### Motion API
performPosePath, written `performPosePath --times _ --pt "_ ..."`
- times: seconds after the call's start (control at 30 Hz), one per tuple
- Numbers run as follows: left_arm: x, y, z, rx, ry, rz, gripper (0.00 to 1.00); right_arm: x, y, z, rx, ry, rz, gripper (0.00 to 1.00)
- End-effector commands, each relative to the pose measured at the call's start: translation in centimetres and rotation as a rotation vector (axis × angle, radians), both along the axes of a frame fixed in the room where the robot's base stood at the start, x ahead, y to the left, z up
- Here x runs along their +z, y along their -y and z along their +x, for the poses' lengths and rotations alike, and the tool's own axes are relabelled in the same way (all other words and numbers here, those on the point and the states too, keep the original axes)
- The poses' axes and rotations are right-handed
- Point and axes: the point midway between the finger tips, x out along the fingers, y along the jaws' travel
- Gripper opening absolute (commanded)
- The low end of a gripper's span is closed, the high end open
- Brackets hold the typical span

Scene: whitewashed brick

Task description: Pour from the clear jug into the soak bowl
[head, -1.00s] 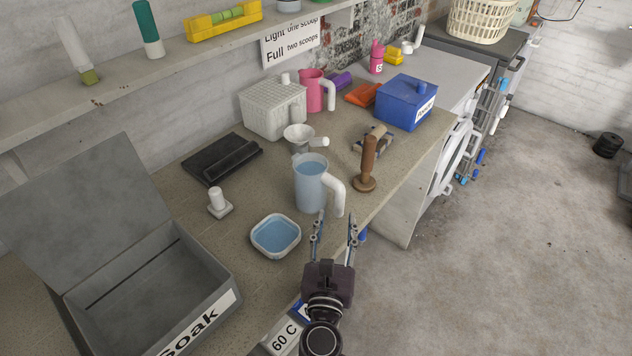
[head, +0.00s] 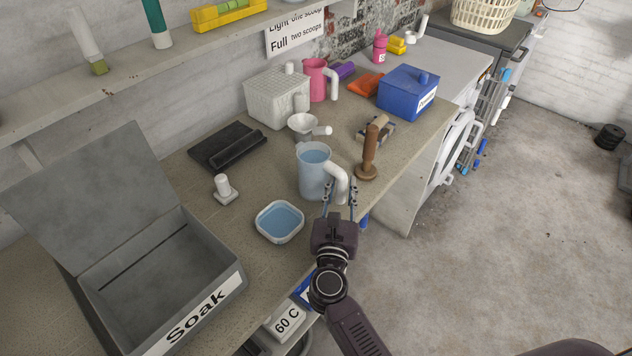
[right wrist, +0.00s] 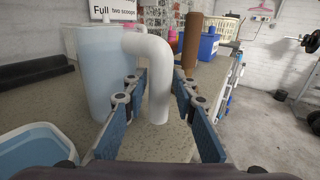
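The clear jug (head: 312,175), bluish and see-through with a white handle (head: 338,178), stands upright on the counter. It also shows in the right wrist view (right wrist: 98,75). A small shallow bowl (head: 280,223) with a white rim and blue inside sits in front of it, its edge also in the right wrist view (right wrist: 40,150). A grey open-lidded box (head: 192,318) carries the label "Soak". My right gripper (head: 338,192) is open, one finger on each side of the jug's handle (right wrist: 158,90), with gaps visible. My left gripper is not in view.
A wooden-handled tool (head: 368,155) stands close right of the jug. A funnel (head: 303,127) is behind it and a white stopper-like piece (head: 225,190) is left. The counter's front edge runs beside the handle, with open floor beyond.

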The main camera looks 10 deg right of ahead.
Motion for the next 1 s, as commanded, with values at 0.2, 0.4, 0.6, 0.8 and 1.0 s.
performPosePath --times 0.2,0.4,0.6,0.8,1.0 --pt "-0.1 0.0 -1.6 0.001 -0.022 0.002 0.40 0.0 0.0 0.0 0.000 0.000 0.000 0.00" --pt "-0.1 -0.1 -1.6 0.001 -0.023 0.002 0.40 0.0 0.0 0.0 0.001 0.001 0.000 0.00" --pt "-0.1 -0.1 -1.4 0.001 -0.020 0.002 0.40 0.2 0.0 0.0 0.001 0.003 0.000 0.00" --pt "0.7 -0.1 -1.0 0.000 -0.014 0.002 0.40 1.0 0.0 0.0 0.000 0.004 0.001 0.00" --pt "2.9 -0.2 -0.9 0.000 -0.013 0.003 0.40 3.6 0.0 0.0 0.001 0.004 0.002 0.00"
